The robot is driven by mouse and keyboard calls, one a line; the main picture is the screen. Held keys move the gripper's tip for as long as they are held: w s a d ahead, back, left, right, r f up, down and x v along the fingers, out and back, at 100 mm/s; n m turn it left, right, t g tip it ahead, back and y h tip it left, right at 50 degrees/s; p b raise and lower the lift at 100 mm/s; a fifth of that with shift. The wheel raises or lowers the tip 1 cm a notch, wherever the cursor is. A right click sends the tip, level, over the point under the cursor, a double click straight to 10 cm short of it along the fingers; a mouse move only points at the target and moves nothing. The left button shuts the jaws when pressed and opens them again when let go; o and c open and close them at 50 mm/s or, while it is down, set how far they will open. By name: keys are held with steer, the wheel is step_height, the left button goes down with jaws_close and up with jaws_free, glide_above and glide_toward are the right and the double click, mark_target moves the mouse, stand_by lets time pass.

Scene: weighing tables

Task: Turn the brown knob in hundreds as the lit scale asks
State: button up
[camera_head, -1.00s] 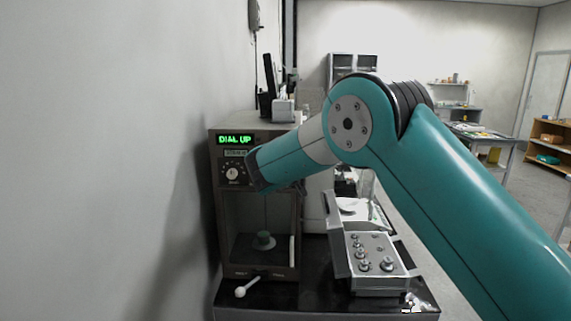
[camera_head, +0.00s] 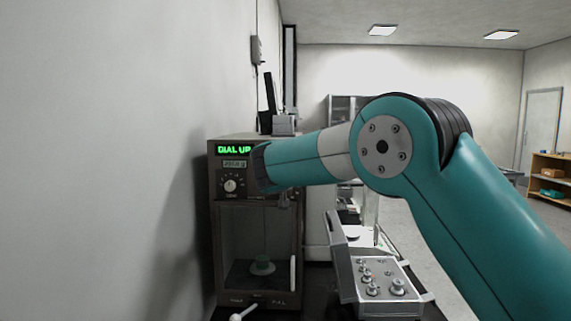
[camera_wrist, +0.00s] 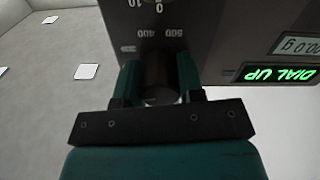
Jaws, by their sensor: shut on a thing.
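The lit scale (camera_head: 226,211) stands against the wall, and its green display (camera_head: 233,149) reads DIAL UP. A small readout (camera_head: 234,164) below it is too blurred to read fully. In the wrist view, which is upside down, my gripper (camera_wrist: 158,72) is shut on the dark brown knob (camera_wrist: 158,80), with one finger on each side. The marks 400 and 500 show on the panel by the knob. In the head view my arm hides the knob.
A grey case with an open lid (camera_head: 367,309) holds several knobbed weights, right of the scale. A white-handled spoon-like thing (camera_head: 238,317) lies at the front edge. The wall is close on the left.

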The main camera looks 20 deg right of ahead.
steer(key=o, duration=0.9)
steer(key=shift+b+v, duration=3.2)
steer(key=shift+v, duration=5.55)
